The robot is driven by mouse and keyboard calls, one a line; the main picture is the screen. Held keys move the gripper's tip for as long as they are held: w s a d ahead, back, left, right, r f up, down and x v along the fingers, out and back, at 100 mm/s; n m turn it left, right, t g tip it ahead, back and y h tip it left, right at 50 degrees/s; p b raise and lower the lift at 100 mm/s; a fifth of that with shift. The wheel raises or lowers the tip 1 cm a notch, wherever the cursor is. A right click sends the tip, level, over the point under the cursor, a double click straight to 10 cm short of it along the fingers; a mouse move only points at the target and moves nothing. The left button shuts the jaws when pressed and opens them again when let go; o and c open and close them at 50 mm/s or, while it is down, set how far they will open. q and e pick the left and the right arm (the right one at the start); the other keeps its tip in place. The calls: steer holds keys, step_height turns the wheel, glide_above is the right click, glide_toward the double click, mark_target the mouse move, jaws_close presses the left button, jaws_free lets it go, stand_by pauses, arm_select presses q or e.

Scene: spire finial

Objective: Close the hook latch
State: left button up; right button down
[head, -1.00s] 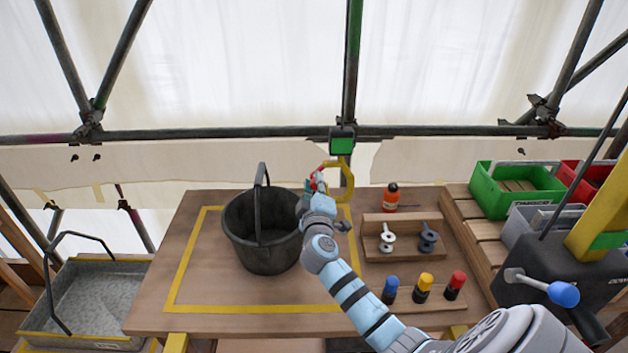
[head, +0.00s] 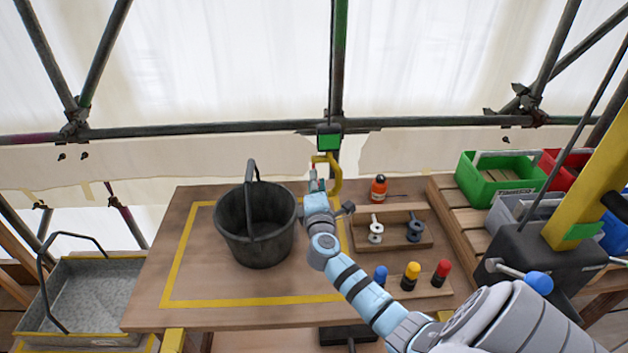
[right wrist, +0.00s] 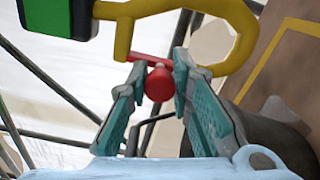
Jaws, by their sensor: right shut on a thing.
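The yellow hook (head: 336,178) hangs below a green block (head: 329,138) above the table's back edge. In the right wrist view the hook (right wrist: 232,22) curves across the top, with its red latch (right wrist: 159,84), a thin bar with a rounded knob, across the hook's mouth. My right gripper (right wrist: 154,74) has its two teal fingers on either side of the red knob and is shut on it. In the head view my right gripper (head: 314,184) is small and partly hides the latch. I cannot tell whether the latch meets the hook tip. My left gripper is not in view.
A black bucket (head: 233,222) stands on the wooden table (head: 160,318), left of my right arm. A wooden rack with shackles (head: 393,244), an orange bottle (head: 379,188) and several coloured-cap markers (head: 411,277) are to the right. A grey tray (head: 95,290) is at far left.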

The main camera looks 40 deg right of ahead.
steer(key=shift+f, duration=0.1)
stand_by(0.4)
steer(key=c, duration=1.4)
jaws_free()
steer(key=shift+s, duration=0.1)
steer(key=v, duration=1.2)
